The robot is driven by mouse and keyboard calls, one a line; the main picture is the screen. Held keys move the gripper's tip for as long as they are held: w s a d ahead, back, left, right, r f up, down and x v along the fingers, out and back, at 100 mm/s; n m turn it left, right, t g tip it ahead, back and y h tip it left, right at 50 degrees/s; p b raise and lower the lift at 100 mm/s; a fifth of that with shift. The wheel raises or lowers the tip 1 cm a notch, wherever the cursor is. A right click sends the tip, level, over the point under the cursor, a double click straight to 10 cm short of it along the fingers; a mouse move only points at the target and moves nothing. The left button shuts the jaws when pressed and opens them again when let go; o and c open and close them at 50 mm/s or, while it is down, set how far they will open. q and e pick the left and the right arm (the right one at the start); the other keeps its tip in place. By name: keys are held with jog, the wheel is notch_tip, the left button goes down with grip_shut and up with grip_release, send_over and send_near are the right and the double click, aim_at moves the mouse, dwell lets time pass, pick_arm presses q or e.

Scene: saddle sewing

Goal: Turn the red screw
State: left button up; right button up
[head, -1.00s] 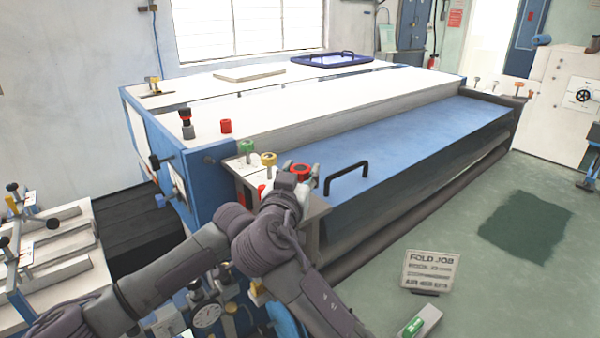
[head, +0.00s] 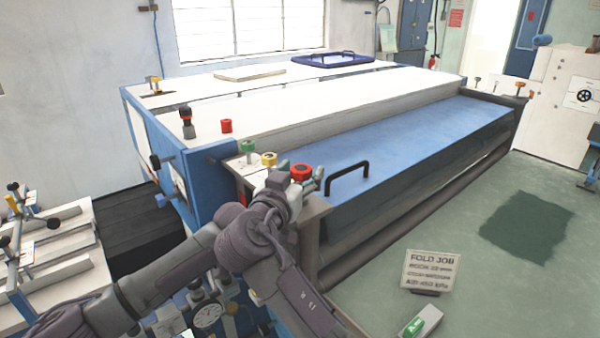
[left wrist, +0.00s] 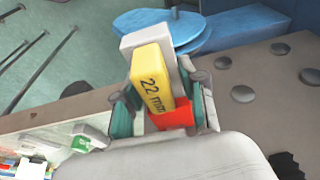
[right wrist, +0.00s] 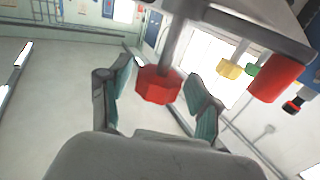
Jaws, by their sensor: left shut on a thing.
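The red screw (head: 300,171) has a faceted red head and stands at the near corner of the blue machine. It also shows in the right wrist view (right wrist: 158,86), its grey shaft running up from the head. My right gripper (head: 302,181) is open, with one teal-padded finger on each side of the screw head and gaps between pads and head. In the left wrist view, my left gripper (left wrist: 165,105) is shut on a yellow block (left wrist: 152,78) marked "22 mm", with white and red parts beside it. The left gripper cannot be made out in the head view.
A yellow screw (head: 268,159) and a green screw (head: 248,147) stand beside the red one. A red cap (head: 226,126) sits on the machine top behind. A black handle (head: 347,178) stands on the blue cover close to the right.

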jog(key=shift+d+y, duration=0.15)
jog(key=shift+y, duration=0.15)
jog(key=n+t+y, duration=0.1)
jog(key=n+y, duration=0.1)
jog(key=y, duration=0.1)
jog(key=shift+d+r+n, duration=0.1)
jog(key=shift+d+n, duration=0.05)
jog(key=shift+n, duration=0.15)
jog(key=n+y, duration=0.2)
jog(key=y, duration=0.1)
jog(key=n+y, duration=0.2)
jog(key=y, duration=0.1)
jog(key=shift+w+t, duration=0.1)
jog(key=shift+t, duration=0.2)
jog(key=n+g+y, duration=0.1)
jog(key=n+y, duration=0.1)
jog(key=y, duration=0.1)
jog(key=n+g+y, duration=0.1)
jog(key=n+y, duration=0.1)
jog(key=y, duration=0.1)
jog(key=shift+y, duration=0.4)
jog(key=n+g+y, duration=0.3)
jog(key=shift+y, duration=0.4)
jog(key=v, duration=1.1)
jog(key=shift+s+d, duration=0.2)
jog(key=shift+s, duration=0.2)
